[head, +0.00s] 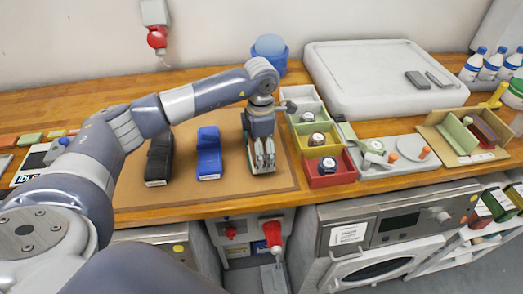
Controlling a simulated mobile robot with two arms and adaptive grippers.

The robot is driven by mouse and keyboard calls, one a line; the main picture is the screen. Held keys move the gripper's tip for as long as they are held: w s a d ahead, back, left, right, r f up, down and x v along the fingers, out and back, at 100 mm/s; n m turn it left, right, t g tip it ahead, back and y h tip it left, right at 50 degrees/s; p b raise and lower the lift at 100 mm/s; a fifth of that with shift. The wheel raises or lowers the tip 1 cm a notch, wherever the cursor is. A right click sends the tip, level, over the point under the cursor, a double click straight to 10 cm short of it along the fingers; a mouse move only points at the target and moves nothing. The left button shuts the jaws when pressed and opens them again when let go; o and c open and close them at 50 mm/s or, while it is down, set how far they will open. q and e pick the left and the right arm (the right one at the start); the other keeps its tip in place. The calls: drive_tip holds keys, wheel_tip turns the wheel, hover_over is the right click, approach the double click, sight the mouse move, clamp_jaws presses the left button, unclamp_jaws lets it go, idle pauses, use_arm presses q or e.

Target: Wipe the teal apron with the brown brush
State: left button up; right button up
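My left arm reaches in from the left, and its gripper (264,166) points down at the right part of the brown mat (225,194). Its fingers look close together; whether they are shut or hold something is unclear. A dark item with a pale label seems to lie under the fingers, mostly hidden. A black folded item (159,160) and a blue folded item (209,155) lie on the mat to the gripper's left. I cannot pick out a teal apron or a brown brush with certainty. My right gripper is not in view.
Green, yellow and red bins (329,179) with small round objects stand just right of the gripper. Further right are a grey tray (395,166), a tan divided box (446,132) and bottles (492,66). A large white slab (370,82) lies behind.

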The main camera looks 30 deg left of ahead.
use_arm(q)
wheel_tip(320, 180, up, 3)
drive_tip(key=shift+f, duration=0.2)
drive_tip(key=shift+w+a+r+p, duration=0.1)
drive_tip(key=shift+w+r+p, duration=0.05)
drive_tip(key=shift+r+p, duration=0.45)
drive_tip(key=shift+w+a+r+p, duration=0.1)
drive_tip(key=shift+r+p, duration=0.3)
drive_tip(key=shift+r, duration=0.3)
drive_tip(key=shift+s+r+p, duration=0.1)
drive_tip(key=shift+r+p, duration=0.3)
drive_tip(key=shift+r, duration=0.45)
drive_tip(key=shift+d+r+p, duration=0.1)
drive_tip(key=shift+r+p, duration=0.2)
drive_tip(key=shift+r, duration=0.3)
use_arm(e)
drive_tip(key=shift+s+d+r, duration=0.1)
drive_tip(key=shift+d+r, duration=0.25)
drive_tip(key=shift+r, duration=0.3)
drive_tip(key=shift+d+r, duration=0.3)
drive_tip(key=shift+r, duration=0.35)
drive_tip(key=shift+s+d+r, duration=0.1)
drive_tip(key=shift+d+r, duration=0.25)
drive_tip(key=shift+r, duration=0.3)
